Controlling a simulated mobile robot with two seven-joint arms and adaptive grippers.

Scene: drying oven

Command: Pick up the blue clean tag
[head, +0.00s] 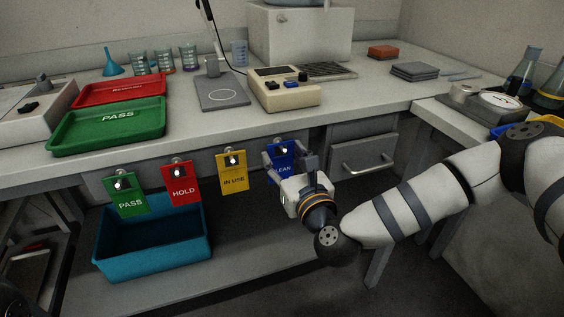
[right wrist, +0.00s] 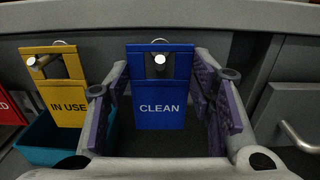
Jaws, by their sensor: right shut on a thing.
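The blue CLEAN tag (head: 282,168) hangs on a peg on the front of the bench, at the right end of a row of tags. In the right wrist view the tag (right wrist: 158,108) is upright and faces me, with the peg through its top opening. My right gripper (head: 290,160) is at the tag, one finger along each side edge, and is shut on it. Its fingers hide part of the tag's edges in the head view.
Yellow IN USE (head: 232,174), red HOLD (head: 180,187) and green PASS (head: 129,200) tags hang to the left. A teal bin (head: 150,250) stands below them. A drawer with a handle (head: 368,162) is to the right. Trays and instruments stand on the bench.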

